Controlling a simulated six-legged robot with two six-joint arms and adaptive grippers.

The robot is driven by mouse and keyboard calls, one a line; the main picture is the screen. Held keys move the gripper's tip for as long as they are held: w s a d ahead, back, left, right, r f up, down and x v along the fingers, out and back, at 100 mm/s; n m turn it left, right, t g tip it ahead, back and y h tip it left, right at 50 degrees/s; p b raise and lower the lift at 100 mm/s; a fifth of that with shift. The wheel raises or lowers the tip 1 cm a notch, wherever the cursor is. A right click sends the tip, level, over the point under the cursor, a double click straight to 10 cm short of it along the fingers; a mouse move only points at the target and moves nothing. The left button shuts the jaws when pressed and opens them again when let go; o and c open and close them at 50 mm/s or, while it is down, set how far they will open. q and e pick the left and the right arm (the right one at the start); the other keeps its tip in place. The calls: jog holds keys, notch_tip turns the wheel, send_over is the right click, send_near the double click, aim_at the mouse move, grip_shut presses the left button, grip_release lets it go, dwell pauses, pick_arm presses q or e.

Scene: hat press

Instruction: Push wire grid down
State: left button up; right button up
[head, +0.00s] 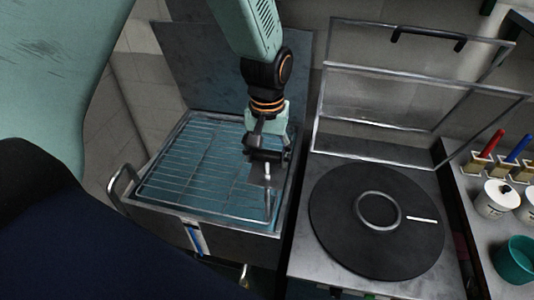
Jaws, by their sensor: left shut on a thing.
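The wire grid (190,165) is a silvery rack of thin parallel bars. It lies across the top of an open metal basin (235,228) with a blue-green inside, left of centre in the head view. My left gripper (265,170) comes down from above at the grid's right side. It is shut on the wire grid, seemingly at a small upright metal part there; the fingers partly hide the contact. How deep the grid sits in the basin is hard to tell. My right gripper is not in view.
Right of the basin stands a press with a round black plate (335,215) bearing a metal ring (361,208), and a raised wire frame (425,73) with a black handle (428,34). White cups (491,204) and a teal cup (517,261) stand far right. A raised metal lid (205,60) backs the basin.

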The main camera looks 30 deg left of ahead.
pick_arm(q)
jog(key=b, duration=1)
send_near(267, 220)
jog(key=f, duration=0.5)
jog(key=shift+w+a+f, duration=0.15)
jog(key=shift+w, duration=0.15)
jog(key=shift+s+f, duration=0.1)
jog(key=shift+s, duration=0.05)
jog(key=o, duration=1.7)
jog(key=shift+w+f, duration=0.1)
jog(key=shift+w, duration=0.1)
jog(key=shift+s+r, duration=0.1)
jog(key=shift+r, duration=0.15)
notch_tip(267, 220, up, 12)
jog(key=shift+f, duration=0.15)
